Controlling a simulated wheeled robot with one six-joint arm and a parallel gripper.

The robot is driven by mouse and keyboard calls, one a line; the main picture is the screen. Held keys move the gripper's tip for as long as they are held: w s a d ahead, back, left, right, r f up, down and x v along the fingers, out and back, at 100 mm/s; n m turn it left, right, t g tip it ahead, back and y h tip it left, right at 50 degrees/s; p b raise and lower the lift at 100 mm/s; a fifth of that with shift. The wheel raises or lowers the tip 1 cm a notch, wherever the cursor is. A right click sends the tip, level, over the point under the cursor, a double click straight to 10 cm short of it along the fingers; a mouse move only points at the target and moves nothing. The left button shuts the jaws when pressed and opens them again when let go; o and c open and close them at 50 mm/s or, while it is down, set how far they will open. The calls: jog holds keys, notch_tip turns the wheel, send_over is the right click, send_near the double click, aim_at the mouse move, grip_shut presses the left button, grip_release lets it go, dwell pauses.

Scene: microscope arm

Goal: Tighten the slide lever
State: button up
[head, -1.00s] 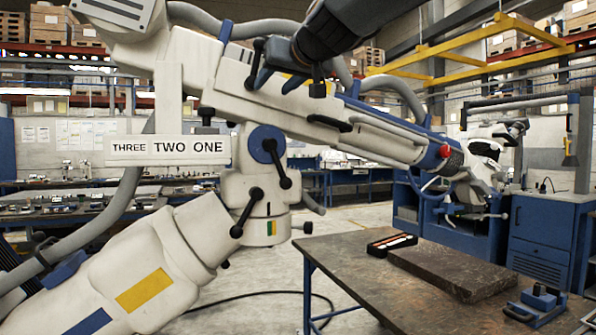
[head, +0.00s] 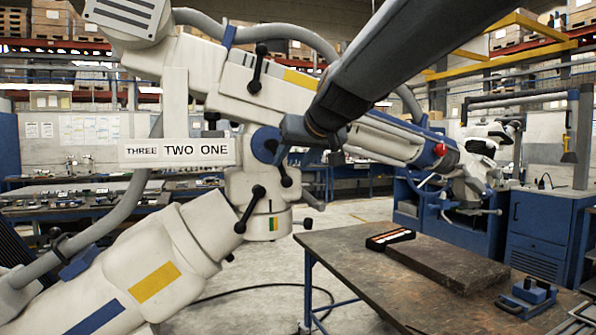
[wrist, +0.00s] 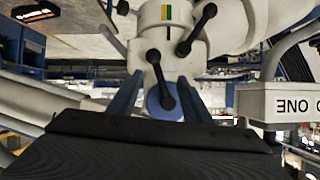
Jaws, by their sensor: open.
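The white microscope arm carries several black ball-ended levers; no label shows which is the slide lever. Another lever (head: 257,68) is on the upper white beam, and a third (head: 248,208) is on the lower joint. My gripper (head: 283,148) is open near the blue cap and partly covers it. In the wrist view, the cap's lever (wrist: 160,80) shows between my two blue fingers (wrist: 161,77), with the blue cap (wrist: 165,108) behind. I cannot tell whether the fingers touch it.
A white sign (head: 180,152) reading "THREE TWO ONE" stands left of the joint. A brown work table (head: 350,250) at the right bears a dark slab (head: 450,265), a small black tray (head: 390,239) and a blue tool (head: 528,296). Cables loop behind the arm.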

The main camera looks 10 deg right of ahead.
jog(key=shift+s+d+f+g, duration=0.2)
jog(key=shift+s+f, duration=0.1)
jog(key=shift+f, duration=0.5)
jog(key=shift+s+d+f+g, duration=0.1)
jog(key=shift+s+d+f, duration=0.15)
jog(key=shift+f, duration=0.5)
jog(key=c, duration=0.9)
jog(key=shift+w+r+m, duration=0.1)
jog(key=shift+r+m, duration=0.2)
grip_shut()
notch_tip(320, 180, up, 27)
jog(key=d+m+t+y+b, duration=0.2)
jog(key=m+t+y+b, duration=0.5)
jog(key=m, duration=1.1)
jog(key=w+a+r+g+h+p, duration=0.1)
jog(key=w+a+h+p, duration=0.1)
jog(key=w+a, duration=0.4)
jog(key=shift+w+a+h+p, duration=0.3)
jog(key=shift+a+h+p, duration=0.15)
jog(key=shift+h, duration=0.15)
